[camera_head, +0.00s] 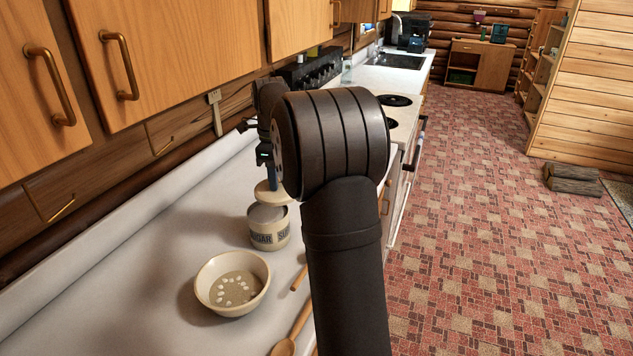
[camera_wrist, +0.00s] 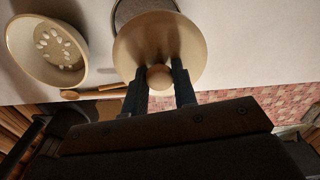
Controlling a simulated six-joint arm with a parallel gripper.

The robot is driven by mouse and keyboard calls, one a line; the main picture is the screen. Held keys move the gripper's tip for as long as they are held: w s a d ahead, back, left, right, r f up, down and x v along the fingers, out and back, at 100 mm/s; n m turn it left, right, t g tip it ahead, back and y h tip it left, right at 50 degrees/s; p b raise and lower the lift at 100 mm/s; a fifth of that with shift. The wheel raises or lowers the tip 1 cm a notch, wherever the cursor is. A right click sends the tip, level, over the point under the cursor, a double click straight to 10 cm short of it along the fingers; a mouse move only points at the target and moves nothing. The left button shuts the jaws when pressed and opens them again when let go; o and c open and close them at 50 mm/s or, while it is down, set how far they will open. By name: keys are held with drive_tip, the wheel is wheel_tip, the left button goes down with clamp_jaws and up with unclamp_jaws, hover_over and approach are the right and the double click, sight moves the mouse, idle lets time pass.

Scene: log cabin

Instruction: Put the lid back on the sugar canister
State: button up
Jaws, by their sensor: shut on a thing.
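The sugar canister (camera_head: 268,238) stands upright on the white counter, cream with a dark band reading SUGAR. Its mouth is uncovered in the head view; in the wrist view only part of its rim (camera_wrist: 128,12) shows behind the lid. The round cream lid (camera_head: 268,197) is off the canister, held just above and behind its opening. My gripper (camera_wrist: 159,80) is shut on the lid's round wooden knob (camera_wrist: 159,77). In the head view the gripper's fingers (camera_head: 272,180) point down at the lid, and my arm partly hides them.
A cream bowl (camera_head: 233,282) with small white pieces in it stands in front of the canister. A wooden spoon (camera_head: 287,345) lies near the counter's front edge. The stove (camera_head: 403,125) is beyond my arm. Cupboards (camera_head: 165,60) overhang the counter (camera_head: 130,270), which is clear at left.

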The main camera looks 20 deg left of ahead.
sight(265, 188)
drive_tip(key=shift+s+a+r+n, duration=0.1)
drive_tip(key=shift+s+a+n, duration=0.05)
drive_tip(key=shift+s+a, duration=0.4)
drive_tip(key=shift+s+a+r+n, duration=0.15)
drive_tip(key=shift+s+a, duration=0.15)
drive_tip(key=shift+a, duration=0.35)
drive_tip(key=shift+f, duration=3.1)
drive_tip(key=shift+f, duration=0.2)
drive_tip(key=o, duration=1.5)
drive_tip(key=shift+o, duration=0.2)
drive_tip(key=shift+r, duration=3.55)
drive_tip(key=shift+c, duration=0.2)
